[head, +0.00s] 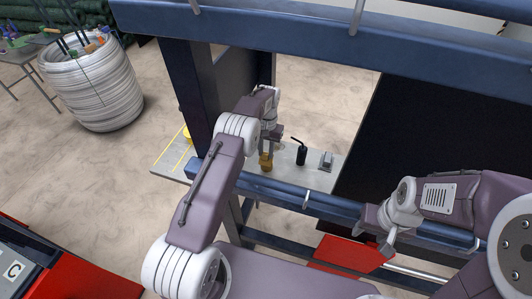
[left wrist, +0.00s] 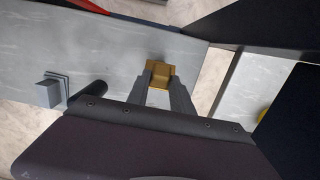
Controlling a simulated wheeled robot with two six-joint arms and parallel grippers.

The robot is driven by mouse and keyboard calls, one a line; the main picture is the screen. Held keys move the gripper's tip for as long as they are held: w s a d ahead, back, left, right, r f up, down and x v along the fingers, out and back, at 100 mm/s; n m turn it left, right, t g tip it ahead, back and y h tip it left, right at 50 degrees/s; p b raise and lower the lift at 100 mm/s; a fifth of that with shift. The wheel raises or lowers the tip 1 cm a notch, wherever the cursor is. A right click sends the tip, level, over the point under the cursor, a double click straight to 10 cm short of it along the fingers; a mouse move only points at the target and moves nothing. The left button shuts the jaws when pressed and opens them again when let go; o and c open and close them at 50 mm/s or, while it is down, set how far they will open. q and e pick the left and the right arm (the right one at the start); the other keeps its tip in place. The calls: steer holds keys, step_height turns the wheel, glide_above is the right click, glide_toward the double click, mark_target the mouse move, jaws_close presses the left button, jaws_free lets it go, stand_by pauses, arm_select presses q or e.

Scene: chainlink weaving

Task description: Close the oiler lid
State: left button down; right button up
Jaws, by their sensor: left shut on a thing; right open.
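A small brass-coloured piece (head: 266,164), which looks like the oiler, sits on the grey shelf (head: 328,178). My left gripper (head: 267,152) reaches down to it from above. In the left wrist view the tips of my left gripper (left wrist: 159,75) are shut on the brass-coloured piece (left wrist: 159,70). The fingers hide part of it, and I cannot tell the lid from the body or its angle. My right gripper (head: 374,232) is open and empty by the blue rail, apart from the oiler.
A black oil can (head: 301,155) with a bent spout and a small grey block (head: 326,161) stand right of the brass piece. A dark blue beam (head: 300,35) crosses above. A blue rail (head: 310,204) runs along the shelf's front. A yellow object (head: 187,134) is at the left.

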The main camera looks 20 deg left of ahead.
mark_target(266, 154)
arm_select(q)
steer(key=c, duration=1.1)
jaws_free()
steer(key=shift+s, duration=0.15)
steer(key=shift+s+r, duration=0.1)
steer(key=shift+r, duration=0.15)
steer(key=r+b, duration=0.1)
steer(key=r, duration=0.2)
steer(key=shift+w+b, duration=0.35)
steer(key=shift+b, duration=0.05)
step_height(266, 154, up, 6)
steer(key=shift+w+f, duration=0.1)
steer(key=shift+f, duration=0.05)
